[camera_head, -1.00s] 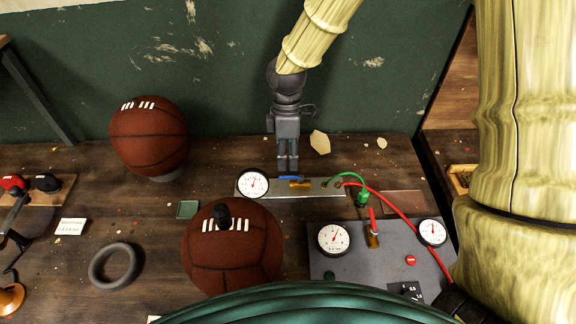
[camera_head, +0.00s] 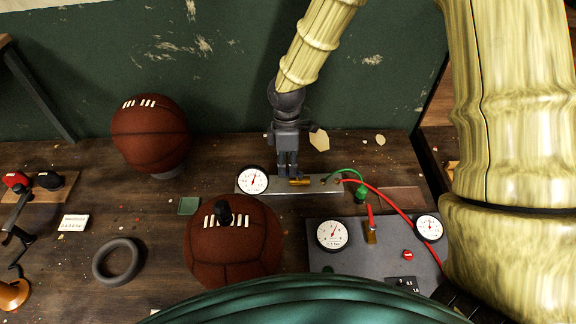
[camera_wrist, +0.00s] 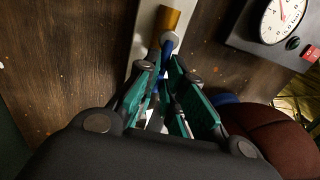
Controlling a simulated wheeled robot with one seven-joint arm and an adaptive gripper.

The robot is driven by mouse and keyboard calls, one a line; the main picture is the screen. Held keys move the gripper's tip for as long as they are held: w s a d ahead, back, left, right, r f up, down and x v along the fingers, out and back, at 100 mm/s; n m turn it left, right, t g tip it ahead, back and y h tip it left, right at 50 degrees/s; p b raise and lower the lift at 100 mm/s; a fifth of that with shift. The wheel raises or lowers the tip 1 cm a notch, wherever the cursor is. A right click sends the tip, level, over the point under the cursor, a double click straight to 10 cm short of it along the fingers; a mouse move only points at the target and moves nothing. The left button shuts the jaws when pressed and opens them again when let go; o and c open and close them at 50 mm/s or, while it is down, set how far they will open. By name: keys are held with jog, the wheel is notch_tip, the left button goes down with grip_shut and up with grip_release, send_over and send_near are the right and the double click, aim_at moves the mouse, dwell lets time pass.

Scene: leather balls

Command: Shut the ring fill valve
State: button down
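A metal bar (camera_head: 330,186) on the bench carries a brass valve (camera_head: 299,182) with a blue lever. In the wrist view, the brass body (camera_wrist: 170,19) and the blue lever (camera_wrist: 168,47) show ahead of my fingers. My gripper (camera_head: 288,173) points down over the left part of this bar. In the wrist view, its green-padded fingers (camera_wrist: 172,80) are part open, with the lever between them; contact is unclear. A second brass valve with a red lever (camera_head: 370,215) stands on the grey panel (camera_head: 345,262). No readable label marks either as the ring fill valve.
A dial gauge (camera_head: 252,180) sits at the bar's left end. Green (camera_head: 347,171) and red hoses (camera_head: 397,206) run to its right. A ball (camera_head: 232,245) stands in front; another ball (camera_head: 151,134) stands back left. A black ring (camera_head: 118,261) lies front left.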

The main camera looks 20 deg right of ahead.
jog(key=shift+d, duration=0.1)
dwell(0.3)
jog(key=shift+w+d+m, duration=0.1)
jog(key=shift+w+m, duration=0.15)
jog(key=shift+m, duration=0.85)
jog(key=m, duration=0.2)
jog(key=m+y+p, duration=0.1)
jog(key=shift+w+d+m+t, duration=0.3)
jog(key=shift+w+d, duration=0.05)
jog(key=shift+w, duration=0.05)
jog(key=m, duration=0.1)
jog(key=d+m, duration=0.1)
jog(key=m, duration=0.2)
jog(key=shift+w+d+t, duration=0.15)
jog(key=shift+w+t, duration=0.15)
jog(key=shift+t, duration=0.1)
jog(key=shift+d+m+t+y+p, duration=0.1)
jog(key=shift+d+m+t, duration=0.25)
jog(key=shift+m, duration=1)
jog(key=shift+d+m+t+y+p, duration=0.15)
jog(key=shift+d+m, duration=0.3)
jog(key=shift+m, duration=0.95)
jog(key=shift+d+m+t+y+p, duration=0.15)
jog(key=shift+d+m, duration=0.25)
jog(key=shift+m, duration=0.95)
